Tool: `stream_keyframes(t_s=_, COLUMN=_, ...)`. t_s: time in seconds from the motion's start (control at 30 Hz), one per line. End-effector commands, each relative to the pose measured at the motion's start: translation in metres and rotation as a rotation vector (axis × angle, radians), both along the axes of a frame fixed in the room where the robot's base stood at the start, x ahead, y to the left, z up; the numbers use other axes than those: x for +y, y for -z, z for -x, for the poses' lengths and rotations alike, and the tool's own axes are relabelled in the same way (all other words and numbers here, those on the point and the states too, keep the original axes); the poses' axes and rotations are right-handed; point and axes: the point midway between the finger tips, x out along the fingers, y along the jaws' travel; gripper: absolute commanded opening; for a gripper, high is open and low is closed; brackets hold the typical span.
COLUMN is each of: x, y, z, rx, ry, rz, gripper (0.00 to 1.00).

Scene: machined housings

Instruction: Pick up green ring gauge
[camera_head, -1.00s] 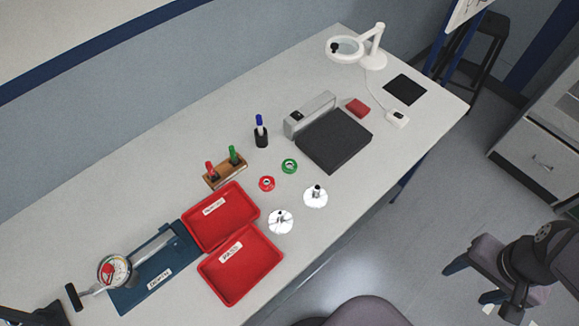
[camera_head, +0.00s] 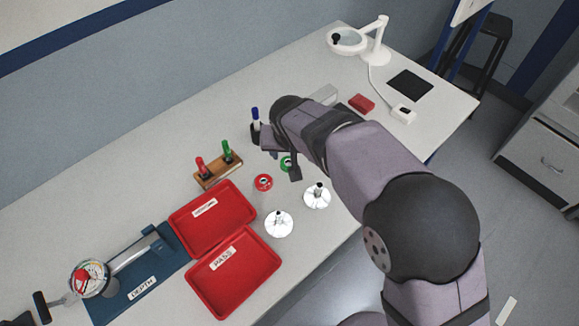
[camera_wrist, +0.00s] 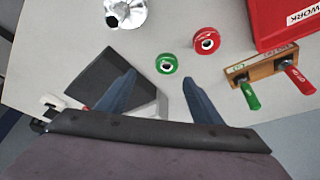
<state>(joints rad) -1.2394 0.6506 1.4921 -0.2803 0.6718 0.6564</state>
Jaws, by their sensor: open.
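The green ring gauge (camera_head: 286,163) lies flat on the table, partly hidden by my gripper in the head view. In the wrist view the green ring gauge (camera_wrist: 167,63) lies ahead of my fingers, between their lines. My gripper (camera_wrist: 158,92) is open and empty, above the table and apart from the ring. In the head view my gripper (camera_head: 283,163) is over the ring's area. A red ring gauge (camera_head: 263,183) lies close by; it also shows in the wrist view (camera_wrist: 207,40), to the right of the green one.
Two silver-white housings (camera_head: 279,223) (camera_head: 317,196) stand near the front edge. A wooden holder (camera_head: 218,172) has a red and a green plug gauge. Red trays (camera_head: 232,270) are at left. A dark plate (camera_wrist: 108,80) is beside my left finger. A blue-topped marker (camera_head: 255,124) stands behind.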

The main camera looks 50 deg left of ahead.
Motion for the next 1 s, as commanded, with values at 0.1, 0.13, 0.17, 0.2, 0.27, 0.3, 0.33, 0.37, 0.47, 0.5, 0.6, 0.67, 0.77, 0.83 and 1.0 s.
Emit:
stream_keyframes(t_s=0.1, x=0.009, y=0.003, z=0.009, rx=-0.002, ry=-0.012, rz=-0.007, gripper=0.6)
stream_keyframes(t_s=0.13, x=0.01, y=0.003, z=0.009, rx=-0.003, ry=-0.014, rz=-0.009, gripper=0.6)
stream_keyframes(t_s=0.17, x=0.01, y=0.003, z=0.01, rx=-0.003, ry=-0.014, rz=-0.009, gripper=0.6)
stream_keyframes(t_s=0.2, x=0.01, y=0.003, z=0.009, rx=-0.003, ry=-0.014, rz=-0.009, gripper=0.6)
stream_keyframes(t_s=0.27, x=0.01, y=0.004, z=0.008, rx=-0.003, ry=-0.013, rz=-0.007, gripper=0.6)
stream_keyframes(t_s=0.3, x=0.011, y=0.006, z=0.008, rx=-0.003, ry=-0.013, rz=-0.007, gripper=0.6)
stream_keyframes(t_s=0.33, x=0.011, y=0.008, z=0.007, rx=-0.002, ry=-0.013, rz=-0.006, gripper=0.6)
stream_keyframes(t_s=0.37, x=0.012, y=0.011, z=0.006, rx=-0.002, ry=-0.013, rz=-0.006, gripper=0.6)
stream_keyframes(t_s=0.47, x=0.014, y=0.017, z=0.004, rx=-0.001, ry=-0.013, rz=-0.006, gripper=0.6)
stream_keyframes(t_s=0.5, x=0.014, y=0.02, z=0.004, rx=-0.002, ry=-0.013, rz=-0.006, gripper=0.6)
stream_keyframes(t_s=0.6, x=0.015, y=0.021, z=0.003, rx=-0.002, ry=-0.013, rz=-0.009, gripper=0.6)
stream_keyframes(t_s=0.67, x=0.015, y=0.022, z=0.003, rx=-0.002, ry=-0.013, rz=-0.009, gripper=0.6)
stream_keyframes(t_s=0.77, x=0.015, y=0.025, z=0.002, rx=-0.002, ry=-0.013, rz=-0.006, gripper=0.6)
stream_keyframes(t_s=0.83, x=0.016, y=0.03, z=0.001, rx=-0.002, ry=-0.013, rz=-0.005, gripper=0.6)
stream_keyframes(t_s=1.0, x=0.02, y=0.047, z=-0.002, rx=-0.001, ry=-0.013, rz=-0.004, gripper=0.6)
